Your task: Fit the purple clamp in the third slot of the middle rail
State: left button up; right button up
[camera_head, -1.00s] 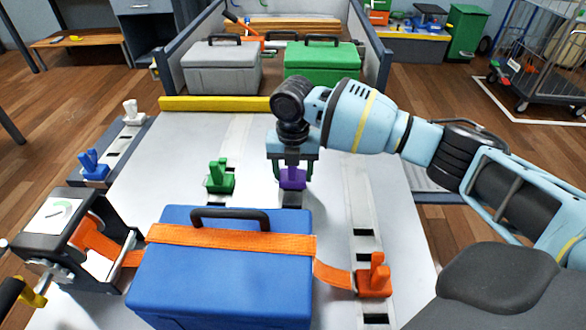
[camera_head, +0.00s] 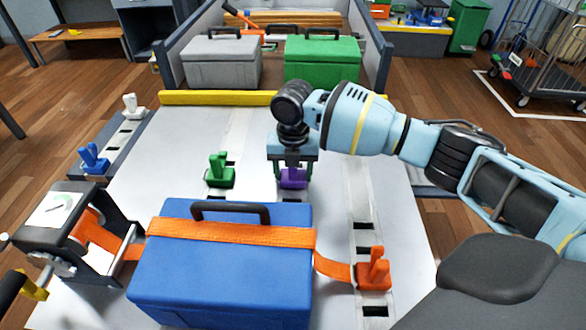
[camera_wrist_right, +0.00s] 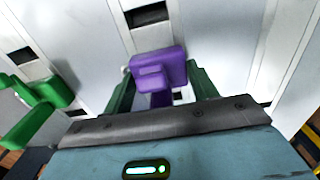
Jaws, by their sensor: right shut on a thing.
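The purple clamp (camera_head: 293,179) is held low over the middle rail (camera_head: 298,202). My right gripper (camera_head: 293,170) comes down on it from above, shut on it. In the right wrist view, the purple clamp (camera_wrist_right: 158,70) sits between the green fingers of my right gripper (camera_wrist_right: 155,92). A dark slot (camera_wrist_right: 147,15) shows on the rail past the clamp, and part of another opening (camera_wrist_right: 180,98) shows close beside it. The clamp's foot is hidden, so I cannot tell whether it is in a slot. My left gripper is not in view.
A green clamp (camera_head: 220,171) stands on the rail to the left. The blue case (camera_head: 225,275) under an orange strap (camera_head: 230,237) lies close in front. An orange clamp (camera_head: 373,268) stands on the right rail. A yellow bar (camera_head: 215,97) crosses behind.

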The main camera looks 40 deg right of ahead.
jog(key=shift+r, duration=0.1)
jog(key=o, duration=1)
jog(key=shift+r+p, duration=1.3)
jog(key=shift+r, duration=2.6)
